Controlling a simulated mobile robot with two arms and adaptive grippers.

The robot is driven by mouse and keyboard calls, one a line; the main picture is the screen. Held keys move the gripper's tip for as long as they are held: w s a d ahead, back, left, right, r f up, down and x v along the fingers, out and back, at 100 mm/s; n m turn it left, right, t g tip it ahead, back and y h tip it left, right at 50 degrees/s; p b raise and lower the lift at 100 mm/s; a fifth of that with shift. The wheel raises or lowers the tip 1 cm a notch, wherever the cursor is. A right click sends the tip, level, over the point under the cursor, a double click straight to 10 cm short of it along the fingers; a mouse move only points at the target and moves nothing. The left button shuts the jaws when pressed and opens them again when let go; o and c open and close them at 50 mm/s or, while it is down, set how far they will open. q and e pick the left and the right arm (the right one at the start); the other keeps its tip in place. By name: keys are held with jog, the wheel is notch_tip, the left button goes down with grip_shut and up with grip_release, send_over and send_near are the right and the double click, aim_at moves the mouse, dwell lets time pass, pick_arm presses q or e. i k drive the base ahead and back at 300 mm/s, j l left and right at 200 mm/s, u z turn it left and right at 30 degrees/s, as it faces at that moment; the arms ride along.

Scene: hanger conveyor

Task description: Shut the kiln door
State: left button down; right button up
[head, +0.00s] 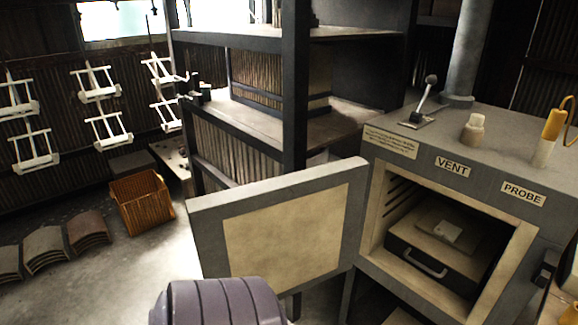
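The kiln (440,182) is a grey box at the right, with a cream-lined chamber facing me. Its door (293,237) is wide open, swung out to the left, with its cream inner panel towards me. The door's right edge meets the left side of the chamber opening. Inside the chamber lies a dark tray (424,262) with a handle and a light flat piece (446,233) on top. A purple-grey ribbed part, seemingly my arm, covers the door's lower edge. Neither gripper's fingers can be made out.
On the kiln top are a lever (424,100), a pale plug (474,130) by the VENT label and a yellow-handled probe (549,135). A dark shelf rack (295,90) stands behind the door. White hangers (95,82) hang beyond.

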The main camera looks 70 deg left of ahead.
aim_at(297, 231)
jog(key=k+j, duration=0.1)
jog(key=j, duration=0.35)
jog(key=k+j+z, duration=0.1)
jog(key=j, duration=0.35)
jog(key=k+j, duration=0.1)
jog(key=j, duration=0.35)
jog(key=k+j, duration=0.15)
jog(key=j, duration=0.3)
jog(key=k+j+z, duration=0.1)
jog(key=j, duration=0.35)
jog(key=k+j, duration=0.1)
jog(key=j, duration=0.3)
jog(key=k+j+z, duration=0.1)
jog(key=j, duration=0.35)
jog(key=k+j, duration=0.2)
jog(key=j, duration=0.2)
